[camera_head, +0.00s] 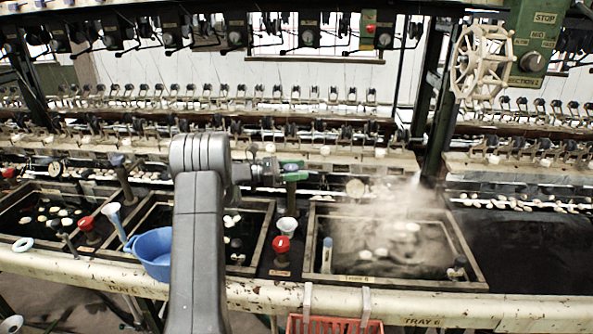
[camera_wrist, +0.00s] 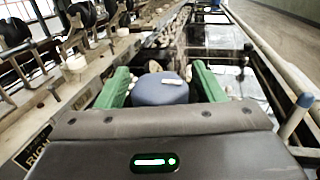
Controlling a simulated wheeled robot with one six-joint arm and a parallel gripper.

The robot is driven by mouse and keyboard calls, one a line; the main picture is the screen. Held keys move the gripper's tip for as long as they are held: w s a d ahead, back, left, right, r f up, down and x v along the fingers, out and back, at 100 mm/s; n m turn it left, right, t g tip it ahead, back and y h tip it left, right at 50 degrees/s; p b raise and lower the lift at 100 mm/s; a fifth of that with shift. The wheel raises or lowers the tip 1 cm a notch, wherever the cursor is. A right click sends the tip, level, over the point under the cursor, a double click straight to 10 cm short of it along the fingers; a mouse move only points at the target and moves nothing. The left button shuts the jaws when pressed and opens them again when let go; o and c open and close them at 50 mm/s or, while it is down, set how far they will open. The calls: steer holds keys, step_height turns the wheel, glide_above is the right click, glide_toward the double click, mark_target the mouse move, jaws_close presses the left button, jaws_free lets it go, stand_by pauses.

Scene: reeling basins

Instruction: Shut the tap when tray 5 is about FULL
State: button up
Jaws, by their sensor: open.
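My gripper (camera_head: 291,170) is open above the back edge of the basins, between the middle and right trays. In the wrist view, its green fingers (camera_wrist: 160,76) stand on either side of a blue-grey round tap knob (camera_wrist: 158,92) with a pale mark on top. Small gaps seem to show, and contact cannot be told. In the head view the knob is mostly hidden by the fingers. The middle tray (camera_head: 262,240) holds dark water and pale cocoons, partly hidden behind my arm. The right tray (camera_head: 471,252) steams. Which tray is number 5, and its water level, are unclear.
A blue ladle (camera_head: 153,252) lies on the front edge left of my arm. Red knobs (camera_head: 281,244) stand between trays. A handwheel (camera_head: 480,62) and stop box (camera_head: 535,45) are at upper right. A red crate (camera_head: 335,325) hangs in front.

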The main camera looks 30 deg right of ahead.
steer(key=b+v, duration=0.1)
steer(key=v, duration=1.2)
steer(key=shift+w+a+b, duration=0.25)
steer(key=shift+a+b, duration=0.1)
stand_by(1.2)
